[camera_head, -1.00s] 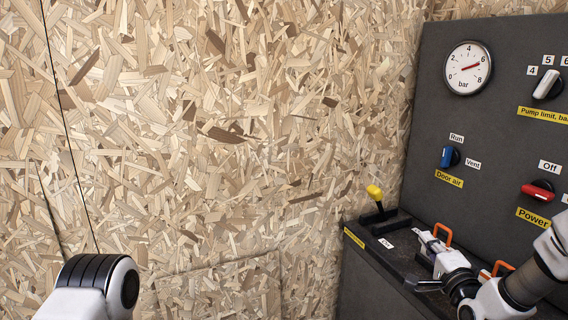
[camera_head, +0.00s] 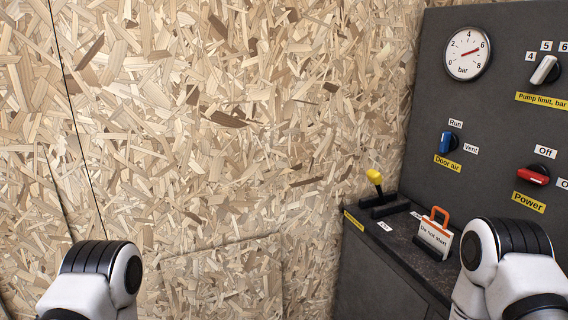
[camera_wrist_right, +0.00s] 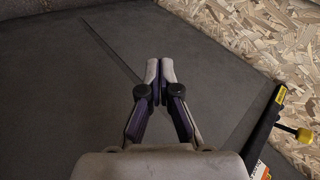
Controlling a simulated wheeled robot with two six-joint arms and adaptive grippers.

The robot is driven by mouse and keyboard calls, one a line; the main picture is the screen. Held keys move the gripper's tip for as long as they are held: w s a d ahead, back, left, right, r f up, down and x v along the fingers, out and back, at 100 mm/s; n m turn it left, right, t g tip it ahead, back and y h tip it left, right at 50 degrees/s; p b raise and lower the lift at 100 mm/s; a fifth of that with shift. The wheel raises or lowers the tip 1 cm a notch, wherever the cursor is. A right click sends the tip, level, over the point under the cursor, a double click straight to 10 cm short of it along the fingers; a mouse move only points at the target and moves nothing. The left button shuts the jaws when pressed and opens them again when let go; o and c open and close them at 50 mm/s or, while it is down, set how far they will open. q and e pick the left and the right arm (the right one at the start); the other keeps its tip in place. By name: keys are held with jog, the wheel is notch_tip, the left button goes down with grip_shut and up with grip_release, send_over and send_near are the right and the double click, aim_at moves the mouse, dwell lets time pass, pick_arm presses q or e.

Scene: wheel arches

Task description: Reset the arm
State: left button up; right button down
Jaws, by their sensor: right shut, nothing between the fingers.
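My right arm (camera_head: 500,270) shows at the lower right of the head view, folded in front of the dark console; its gripper is outside that view. In the right wrist view my right gripper (camera_wrist_right: 160,72) is shut and empty, with its fingertips together over a plain dark surface. My left arm (camera_head: 95,280) shows at the lower left of the head view as a white link with a black-banded joint. My left gripper is not in view.
The dark panel carries a gauge (camera_head: 467,53), a blue Door air knob (camera_head: 447,142) and a red Power knob (camera_head: 532,175). On the ledge are a yellow-tipped lever (camera_head: 374,177) and a "Do not start" tag with orange padlock (camera_head: 435,237). A chipboard wall (camera_head: 220,130) fills the left.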

jog(key=s+f+n+g+h, duration=0.1)
jog(key=s+f+n+g, duration=0.3)
jog(key=s, duration=0.7)
jog(key=s+f+n+g+h, duration=0.15)
jog(key=s+n+g, duration=0.35)
jog(key=s, duration=0.7)
pick_arm(q)
notch_tip(320, 180, up, 13)
jog(key=p, duration=1.3)
jog(key=shift+r, duration=0.2)
pick_arm(e)
notch_tip(320, 180, up, 13)
jog(key=n, duration=0.2)
jog(key=shift+y, duration=0.35)
pick_arm(q)
jog(key=shift+o, duration=0.4)
